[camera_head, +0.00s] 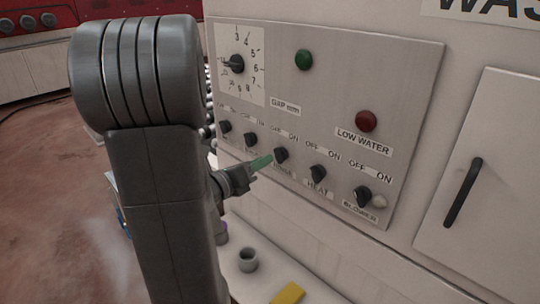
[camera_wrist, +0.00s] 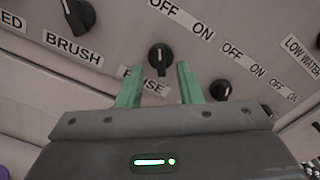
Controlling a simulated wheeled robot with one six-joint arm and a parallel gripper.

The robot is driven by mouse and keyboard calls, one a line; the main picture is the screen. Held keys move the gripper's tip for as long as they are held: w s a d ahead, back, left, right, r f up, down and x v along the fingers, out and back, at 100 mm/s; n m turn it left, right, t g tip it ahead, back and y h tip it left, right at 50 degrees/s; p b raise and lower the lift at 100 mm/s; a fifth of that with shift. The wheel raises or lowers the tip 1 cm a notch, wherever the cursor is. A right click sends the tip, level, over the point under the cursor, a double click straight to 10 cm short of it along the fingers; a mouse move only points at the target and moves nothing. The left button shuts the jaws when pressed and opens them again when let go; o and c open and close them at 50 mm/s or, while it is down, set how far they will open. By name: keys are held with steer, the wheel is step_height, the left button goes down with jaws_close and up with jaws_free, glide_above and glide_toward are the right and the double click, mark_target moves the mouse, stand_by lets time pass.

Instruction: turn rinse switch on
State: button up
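The rinse switch is a black rotary knob (camera_wrist: 159,55) in the middle of the wrist view. OFF and ON labels sit above it and a partly hidden RINSE label below it. The same knob shows in the head view (camera_head: 281,155), in the lower row of the panel. I cannot tell clearly whether it points to OFF or ON. My gripper (camera_wrist: 160,72) is open, with one green finger to the left and one to the right of the knob, and nothing held. In the head view the green fingertips (camera_head: 264,161) are close to the knob; contact cannot be told.
The brush knob (camera_wrist: 77,16) is to the left and the heat knob (camera_head: 318,174) and blower knob (camera_head: 363,196) to the right. A grey cup (camera_head: 247,260) and yellow item (camera_head: 288,293) lie below the panel.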

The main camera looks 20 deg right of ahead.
mark_target(275, 154)
steer(key=shift+p+x, duration=0.3)
steer(key=shift+x, duration=1.85)
jaws_close()
